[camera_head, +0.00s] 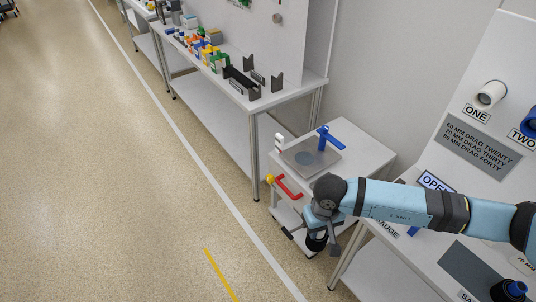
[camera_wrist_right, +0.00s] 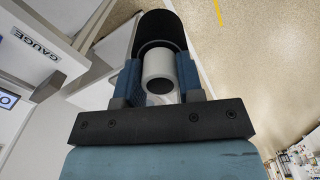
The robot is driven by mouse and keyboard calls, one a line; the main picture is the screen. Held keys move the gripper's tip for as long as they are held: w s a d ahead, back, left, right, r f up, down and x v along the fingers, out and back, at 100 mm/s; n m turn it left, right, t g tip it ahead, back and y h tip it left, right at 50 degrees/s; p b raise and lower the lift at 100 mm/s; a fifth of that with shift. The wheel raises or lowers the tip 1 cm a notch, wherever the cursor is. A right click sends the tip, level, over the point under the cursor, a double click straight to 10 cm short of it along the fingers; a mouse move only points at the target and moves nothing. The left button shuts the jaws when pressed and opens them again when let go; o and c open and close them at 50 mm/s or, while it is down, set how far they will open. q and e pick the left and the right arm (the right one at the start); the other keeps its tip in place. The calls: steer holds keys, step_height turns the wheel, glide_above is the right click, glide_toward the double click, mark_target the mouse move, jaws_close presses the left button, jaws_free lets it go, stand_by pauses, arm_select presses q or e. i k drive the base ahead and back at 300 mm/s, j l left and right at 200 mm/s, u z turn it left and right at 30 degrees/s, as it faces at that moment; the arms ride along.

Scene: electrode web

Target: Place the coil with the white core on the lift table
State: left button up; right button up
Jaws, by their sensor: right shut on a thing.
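My right gripper (camera_head: 318,228) is shut on a black coil with a white core (camera_wrist_right: 160,72). In the right wrist view the two blue fingers grip the white core, with the black coil body around and behind it. In the head view the coil (camera_head: 316,243) hangs below my gripper, partly hidden by it, in front of the lift table. The lift table (camera_head: 350,160) is a white cart with a grey plate (camera_head: 304,151), a blue T-shaped part (camera_head: 325,139) and a red handle (camera_head: 290,187). My left gripper is not in view.
A white workbench (camera_head: 437,235) at right carries labels and a black coil with a blue core (camera_head: 510,290). A sloped panel holds a white peg (camera_head: 490,94) marked ONE and a blue one. A long bench (camera_head: 230,87) with small parts stands behind. Floor at left is clear.

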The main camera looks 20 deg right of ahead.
mark_target(305, 159)
steer(key=i+j+u, duration=0.6)
steer(key=i+u, duration=0.25)
steer(key=i+z, duration=0.2)
steer(key=i, duration=0.4)
steer(key=i+j+z, duration=0.2)
steer(key=i, duration=0.4)
steer(key=i+z, duration=0.25)
steer(key=z, duration=0.15)
steer(key=i+z, duration=0.25)
steer(key=z, duration=0.2)
steer(key=i+z, duration=0.25)
steer(key=z, duration=0.15)
steer(key=i+l+z, duration=0.1)
steer(key=z, duration=0.25)
steer(key=i+z, duration=0.5)
steer(key=z, duration=0.2)
